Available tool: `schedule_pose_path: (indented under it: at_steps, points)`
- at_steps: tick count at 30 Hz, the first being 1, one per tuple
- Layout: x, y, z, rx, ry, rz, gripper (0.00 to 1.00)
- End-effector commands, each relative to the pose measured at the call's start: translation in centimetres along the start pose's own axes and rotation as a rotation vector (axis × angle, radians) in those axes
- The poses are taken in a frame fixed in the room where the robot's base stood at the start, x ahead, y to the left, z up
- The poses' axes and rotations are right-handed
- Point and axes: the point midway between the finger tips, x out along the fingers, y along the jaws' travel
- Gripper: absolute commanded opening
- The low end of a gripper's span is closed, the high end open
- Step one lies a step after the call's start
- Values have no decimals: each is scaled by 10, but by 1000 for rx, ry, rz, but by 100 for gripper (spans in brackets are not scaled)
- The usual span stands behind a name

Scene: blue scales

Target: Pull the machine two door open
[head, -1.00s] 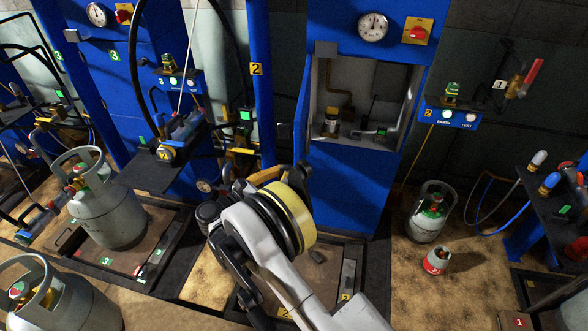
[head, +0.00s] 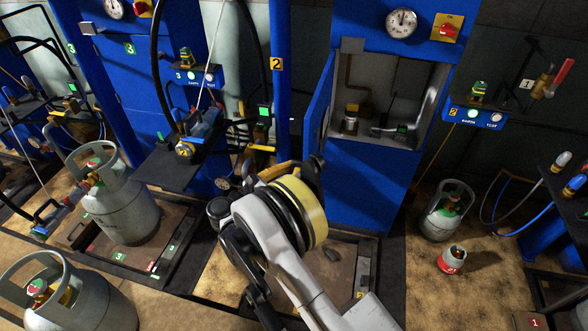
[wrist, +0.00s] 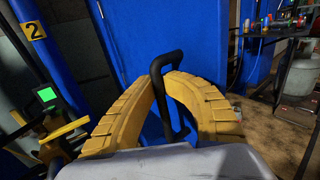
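Machine two is the blue cabinet (head: 365,185) with an open-fronted bay, right of the middle in the head view. Its blue door (head: 319,108) stands partly open at the left side of the bay, seen at a steep angle. In the wrist view, a blue panel (wrist: 205,45) fills the middle, with a black bar handle (wrist: 159,92) on it. My gripper's yellow fingers (wrist: 161,84) arch in from both sides and close around the handle's bar. In the head view my wrist hides most of the gripper, and the handle is hard to make out.
A blue post (head: 281,110) marked 2 and a black shelf (head: 170,172) with hoses stand left of the cabinet. Grey gas cylinders (head: 122,205) stand at left; another cylinder (head: 446,212) and a small red-and-white canister (head: 451,260) stand on the floor at right.

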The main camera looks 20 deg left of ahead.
Motion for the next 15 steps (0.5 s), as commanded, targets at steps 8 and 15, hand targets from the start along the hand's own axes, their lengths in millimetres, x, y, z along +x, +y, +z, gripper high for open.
schedule_pose_path:
  at_steps: [8, 15]
  points:
    - [-1, 0, -1, 0, 2, 0, 34]
    - [-11, 0, 0, 0, 1, 2, 34]
